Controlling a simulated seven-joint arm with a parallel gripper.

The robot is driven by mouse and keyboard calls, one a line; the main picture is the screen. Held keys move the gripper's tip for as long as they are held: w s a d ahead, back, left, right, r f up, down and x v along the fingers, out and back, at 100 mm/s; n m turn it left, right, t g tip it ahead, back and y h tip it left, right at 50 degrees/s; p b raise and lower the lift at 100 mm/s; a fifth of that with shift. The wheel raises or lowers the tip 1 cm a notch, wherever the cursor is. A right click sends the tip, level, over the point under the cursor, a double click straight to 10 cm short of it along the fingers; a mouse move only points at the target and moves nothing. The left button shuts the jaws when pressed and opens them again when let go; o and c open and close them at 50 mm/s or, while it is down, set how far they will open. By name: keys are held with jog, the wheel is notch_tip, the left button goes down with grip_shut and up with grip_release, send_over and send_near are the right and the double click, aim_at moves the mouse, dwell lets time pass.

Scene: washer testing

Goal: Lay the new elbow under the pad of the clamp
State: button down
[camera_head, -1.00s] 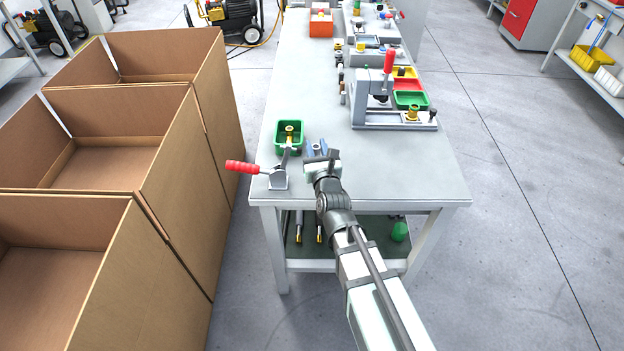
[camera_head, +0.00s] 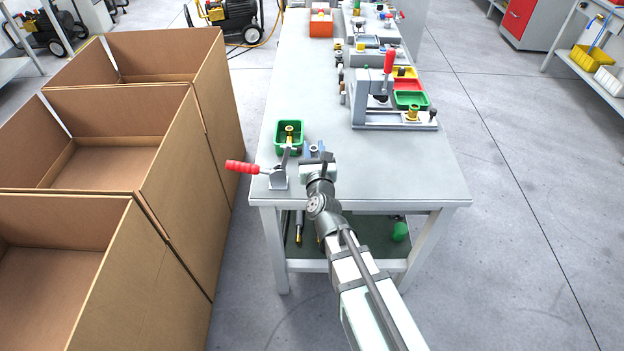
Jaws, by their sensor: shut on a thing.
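The clamp (camera_head: 279,177) is a grey toggle clamp at the table's front left, with a red handle (camera_head: 243,167) pointing left. Its pad and the spot under it are too small to make out. My gripper (camera_head: 317,162) is just right of the clamp, low over the tabletop. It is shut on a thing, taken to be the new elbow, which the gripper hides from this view. Blue parts (camera_head: 308,152) show just behind the gripper; I cannot tell what they belong to. A green bin (camera_head: 277,143) behind the clamp holds a brass-coloured fitting (camera_head: 289,134).
A grey test fixture (camera_head: 372,108) with a red-knobbed lever stands farther back on the table (camera_head: 420,175), beside red, yellow and green trays (camera_head: 407,99). Large open cardboard boxes (camera_head: 185,170) stand left of the table. The tabletop right of my gripper is clear.

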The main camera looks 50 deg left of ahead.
jog(key=shift+s+d+m+t+h, duration=0.1)
jog(key=shift+s+m+t+h, duration=0.4)
jog(key=shift+m+t+h, duration=0.3)
jog(key=shift+f, duration=2.6)
jog(key=shift+f, duration=0.1)
jog(key=c, duration=0.8)
grip_release()
jog(key=shift+s+d, duration=0.15)
jog(key=shift+v, duration=3.55)
